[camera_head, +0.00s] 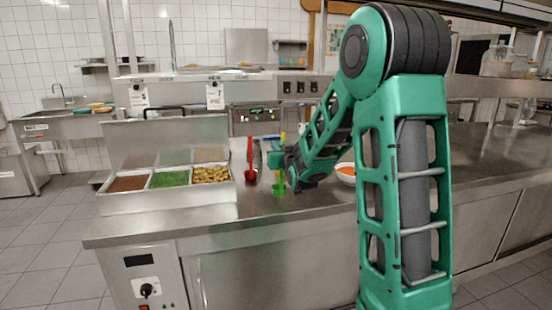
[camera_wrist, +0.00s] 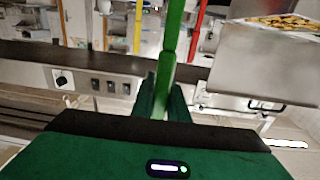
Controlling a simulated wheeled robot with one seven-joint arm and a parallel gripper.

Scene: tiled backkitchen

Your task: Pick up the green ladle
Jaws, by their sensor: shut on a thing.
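The green ladle (camera_head: 279,188) is upright at the counter, its cup low near the steel top; I cannot tell whether it touches. My gripper (camera_head: 280,160) is shut on its handle from the right side. In the wrist view the green handle (camera_wrist: 174,32) runs up from between the fingers of my gripper (camera_wrist: 163,92).
A red ladle (camera_head: 250,160) stands close on the left, and a yellow handle (camera_head: 283,138) shows behind my gripper. A food warmer (camera_head: 170,202) with several filled pans is farther left. A white bowl (camera_head: 346,179) with orange contents sits right, partly behind my arm.

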